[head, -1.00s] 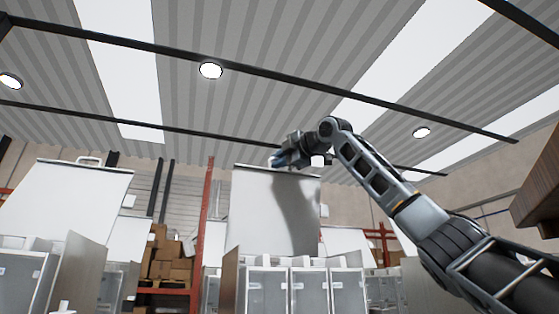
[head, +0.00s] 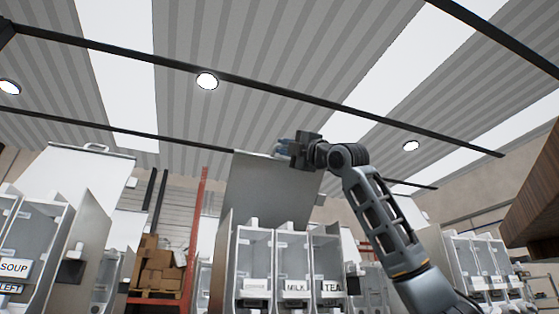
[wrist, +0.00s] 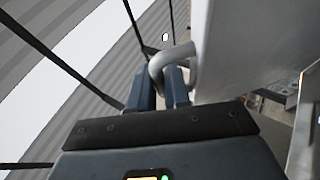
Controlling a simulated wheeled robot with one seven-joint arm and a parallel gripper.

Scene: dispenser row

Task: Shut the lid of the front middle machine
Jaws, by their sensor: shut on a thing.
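The front middle machine (head: 243,262) stands ahead in the head view, with clear compartments labelled MILK and TEA and another label I cannot read. Its lid (head: 268,195) is a large panel, raised and tilted above the compartments. My gripper (head: 284,148) is at the lid's top edge. In the wrist view my gripper (wrist: 163,84) is shut on the lid's handle (wrist: 172,58), a grey curved bar, beside the pale lid panel (wrist: 240,45). The handle is mostly hidden by my gripper in the head view.
A left machine (head: 30,240) with a SOUP label has its lid (head: 80,180) raised. Another machine (head: 480,265) stands at the right. Cardboard boxes (head: 157,265) sit on a red-framed rack (head: 193,240) behind. A brown wooden thing (head: 530,205) hangs at the upper right.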

